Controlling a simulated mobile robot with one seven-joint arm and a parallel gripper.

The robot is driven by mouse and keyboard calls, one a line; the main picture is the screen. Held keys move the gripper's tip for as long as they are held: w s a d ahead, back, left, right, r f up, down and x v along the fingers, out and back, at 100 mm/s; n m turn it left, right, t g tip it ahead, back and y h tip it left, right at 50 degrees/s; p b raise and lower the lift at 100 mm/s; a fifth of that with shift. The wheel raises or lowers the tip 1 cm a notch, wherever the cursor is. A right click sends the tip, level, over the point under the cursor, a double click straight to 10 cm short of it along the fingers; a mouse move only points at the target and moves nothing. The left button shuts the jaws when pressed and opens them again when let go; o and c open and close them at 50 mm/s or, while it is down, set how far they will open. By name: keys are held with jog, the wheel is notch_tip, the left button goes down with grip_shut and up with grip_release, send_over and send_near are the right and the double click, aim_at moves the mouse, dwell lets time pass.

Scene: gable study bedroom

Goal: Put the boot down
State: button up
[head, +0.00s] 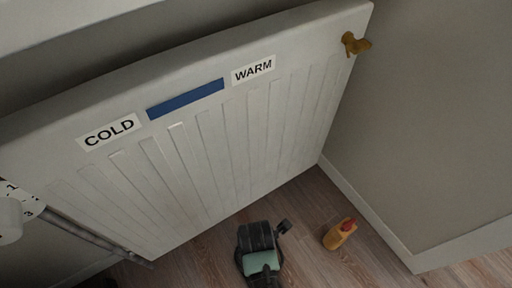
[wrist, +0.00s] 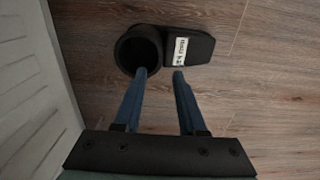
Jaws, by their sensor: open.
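The black boot (wrist: 196,46) is on the wooden floor in the wrist view. I look down into its round dark opening, and its foot points right with a white label on it. It looks upright. My gripper (wrist: 159,72) is open, its two blue fingers apart. The left fingertip is at the rim of the opening and the right one is by the labelled part; I cannot tell if they touch. In the head view my dark wrist hides the fingers. A small dark piece shows beside it, probably part of the boot.
A white radiator (head: 205,160) with COLD and WARM labels and a blue strip stands behind, on the left side in the wrist view. A brass valve (head: 355,44) is at its upper right. An orange bottle (head: 338,236) with a red cap is on the floor to the right, near the wall.

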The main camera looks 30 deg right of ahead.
jog(key=shift+r+p, duration=0.75)
jog(key=shift+r, duration=0.95)
